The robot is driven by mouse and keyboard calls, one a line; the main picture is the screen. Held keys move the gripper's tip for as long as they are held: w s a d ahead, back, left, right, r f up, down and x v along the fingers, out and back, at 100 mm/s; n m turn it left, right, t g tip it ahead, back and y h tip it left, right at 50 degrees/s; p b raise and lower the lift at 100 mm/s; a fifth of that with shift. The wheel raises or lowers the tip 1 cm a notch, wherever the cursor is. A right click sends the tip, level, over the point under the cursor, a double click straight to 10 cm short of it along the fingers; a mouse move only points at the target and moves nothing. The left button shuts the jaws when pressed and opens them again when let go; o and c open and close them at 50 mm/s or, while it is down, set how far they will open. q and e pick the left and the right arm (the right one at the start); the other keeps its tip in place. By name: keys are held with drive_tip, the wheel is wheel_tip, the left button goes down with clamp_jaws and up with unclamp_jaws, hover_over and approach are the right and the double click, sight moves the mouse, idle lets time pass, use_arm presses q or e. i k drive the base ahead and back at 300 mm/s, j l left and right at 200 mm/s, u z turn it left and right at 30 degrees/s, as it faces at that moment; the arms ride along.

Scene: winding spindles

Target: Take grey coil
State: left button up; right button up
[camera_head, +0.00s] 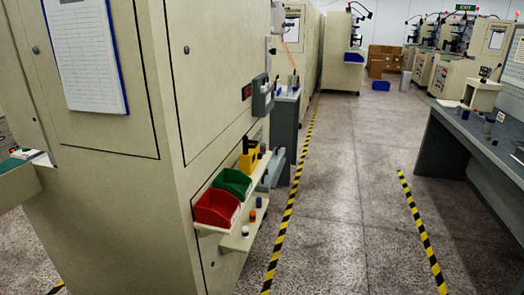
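Neither of my grippers shows in the head view. On the dark grey table at the right, a small grey piece (465,114) and a darker grey piece (487,127) stand near the edge. They are too small for me to tell whether either is the grey coil.
Red (217,207), green (233,182) and yellow (249,161) bins sit on the beige machine (165,170). The grey table (445,140) stands at the right. Between yellow-black floor stripes, the aisle (345,200) is clear; a blue crate (381,86) and cardboard boxes (384,58) lie far back.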

sight(263, 146)
drive_tip(key=i+l, duration=0.5)
drive_tip(key=i, duration=0.2)
drive_tip(key=i+l, duration=0.5)
drive_tip(key=i, duration=0.15)
drive_tip(key=i+l+u, duration=0.25)
drive_tip(key=i+l, duration=0.5)
drive_tip(key=i, duration=0.1)
